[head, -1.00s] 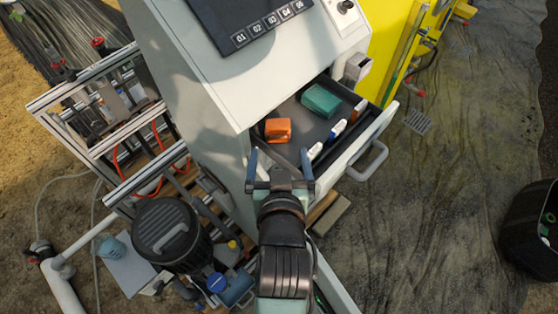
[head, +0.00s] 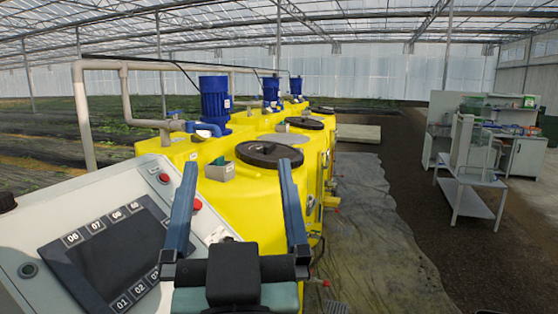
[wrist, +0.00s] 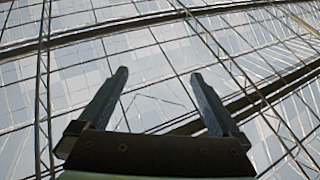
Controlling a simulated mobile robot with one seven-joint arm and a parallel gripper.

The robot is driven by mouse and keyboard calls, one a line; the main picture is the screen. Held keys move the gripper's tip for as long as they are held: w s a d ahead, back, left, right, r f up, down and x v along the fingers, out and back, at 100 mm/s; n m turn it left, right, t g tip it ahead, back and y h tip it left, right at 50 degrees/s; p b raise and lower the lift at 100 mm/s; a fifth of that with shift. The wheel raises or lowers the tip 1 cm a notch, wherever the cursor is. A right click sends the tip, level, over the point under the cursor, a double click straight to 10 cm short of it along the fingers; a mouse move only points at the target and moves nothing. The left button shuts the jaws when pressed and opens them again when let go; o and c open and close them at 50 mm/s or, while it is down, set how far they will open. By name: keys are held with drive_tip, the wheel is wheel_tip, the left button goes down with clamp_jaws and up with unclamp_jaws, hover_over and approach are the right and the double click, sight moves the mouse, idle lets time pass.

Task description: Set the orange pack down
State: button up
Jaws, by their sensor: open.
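My gripper (head: 237,215) is open and raised in front of the yellow tanks in the head view. In the wrist view my gripper (wrist: 160,100) has nothing between its fingers and faces the greenhouse roof. The orange pack is not in view in either present frame. The drawer where an orange pack lay a second ago is also out of view.
The grey control cabinet (head: 50,220) with its numbered panel stands at the lower left. Yellow tanks (head: 222,196) with blue motors (head: 215,103) stand behind my gripper. A metal table (head: 478,178) stands at the right. The dark ground sheet (head: 385,240) between looks clear.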

drive_tip(key=s+d+r+t+h, duration=0.1)
drive_tip(key=s+d+r+t, duration=0.1)
drive_tip(key=r, duration=0.4)
drive_tip(key=s+d+r+m+t+h, duration=0.1)
drive_tip(key=s+d+r+t, duration=0.1)
drive_tip(key=s+r, duration=0.2)
drive_tip(key=shift+s+r, duration=0.35)
drive_tip(key=shift+r, duration=0.5)
wheel_tip(320, 180, down, 2)
drive_tip(key=shift+w+f+b, duration=0.1)
drive_tip(key=shift+b, duration=0.95)
